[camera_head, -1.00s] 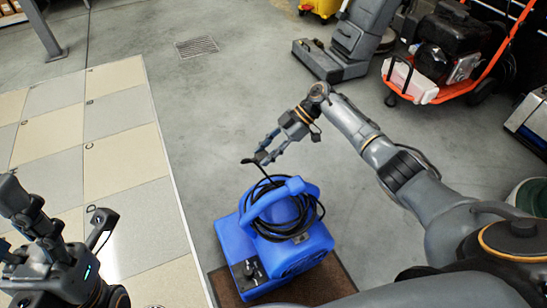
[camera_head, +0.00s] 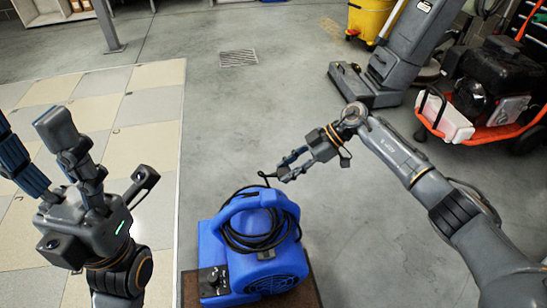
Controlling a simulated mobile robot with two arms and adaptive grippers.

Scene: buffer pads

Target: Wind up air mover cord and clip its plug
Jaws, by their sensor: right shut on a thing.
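The blue air mover (camera_head: 245,255) stands on a brown mat (camera_head: 305,293) in the lower middle of the head view. Its black cord (camera_head: 232,238) is looped in several turns around the top by the handle. One end of the cord rises to my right gripper (camera_head: 279,176), which is shut on it above and behind the handle. The plug (camera_head: 263,175) looks like the small dark piece at the fingertips; its detail is too small to tell. My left gripper (camera_head: 60,150) is at the left, over the tiled floor, with its fingers spread and nothing between them.
A grey upright floor machine (camera_head: 385,70) and a red-framed engine machine (camera_head: 490,95) stand at the upper right. A yellow bucket (camera_head: 370,18) is at the back. A floor drain (camera_head: 238,58) lies in clear concrete. A raised tiled platform (camera_head: 150,110) is at the left.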

